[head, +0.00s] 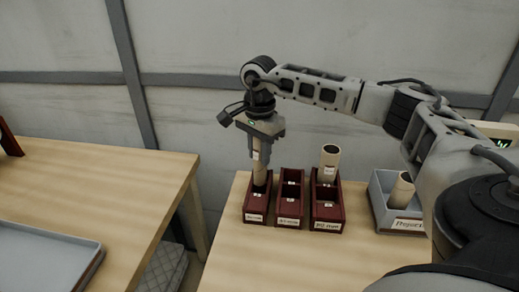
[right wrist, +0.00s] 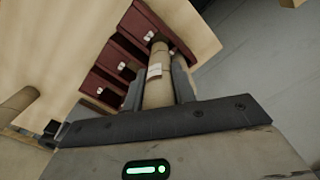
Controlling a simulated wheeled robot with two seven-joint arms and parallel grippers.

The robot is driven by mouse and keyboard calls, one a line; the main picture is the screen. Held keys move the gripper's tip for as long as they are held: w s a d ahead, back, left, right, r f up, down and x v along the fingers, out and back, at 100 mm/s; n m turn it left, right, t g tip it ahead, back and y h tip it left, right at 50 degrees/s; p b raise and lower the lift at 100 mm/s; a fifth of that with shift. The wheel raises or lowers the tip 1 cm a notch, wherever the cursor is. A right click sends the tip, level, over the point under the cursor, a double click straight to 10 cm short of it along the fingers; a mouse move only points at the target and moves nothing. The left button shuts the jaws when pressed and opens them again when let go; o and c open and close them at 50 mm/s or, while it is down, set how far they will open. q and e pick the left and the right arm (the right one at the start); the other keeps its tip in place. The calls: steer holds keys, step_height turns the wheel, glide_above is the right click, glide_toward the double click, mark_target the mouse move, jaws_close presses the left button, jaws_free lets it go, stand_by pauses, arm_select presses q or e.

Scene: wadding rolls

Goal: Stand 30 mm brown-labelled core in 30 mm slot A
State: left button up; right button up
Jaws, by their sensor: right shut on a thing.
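My right gripper (head: 263,130) points down over the left dark red rack (head: 256,215) and is shut on a tan core (head: 260,155) with a small pale label. The core is upright, and its lower end is at the back part of that rack; I cannot tell whether it touches the bottom. In the right wrist view the core (right wrist: 157,78) lies between the two fingers, with its far end against a red rack (right wrist: 146,24). The slot letters are too small to read. My left gripper is not in view.
A middle red rack (head: 290,208) looks empty. The right red rack (head: 328,213) has a core (head: 329,162) standing at its back. A grey bin (head: 388,212) with a leaning core (head: 402,188) is further right. A second table (head: 120,180) with a grey tray (head: 40,262) is left, across a gap.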

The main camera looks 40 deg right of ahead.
mark_target(259, 169)
steer(key=shift+f+b, duration=1.15)
steer(key=shift+f, duration=0.8)
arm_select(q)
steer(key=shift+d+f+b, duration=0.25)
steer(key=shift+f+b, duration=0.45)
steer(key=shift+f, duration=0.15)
arm_select(e)
steer(key=shift+f, duration=1.1)
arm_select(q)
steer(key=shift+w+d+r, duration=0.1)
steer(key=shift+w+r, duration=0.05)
arm_select(e)
steer(key=o, duration=0.9)
steer(key=shift+o, duration=0.6)
steer(key=shift+r, duration=0.35)
step_height(259, 169, up, 15)
steer(key=shift+r, duration=0.15)
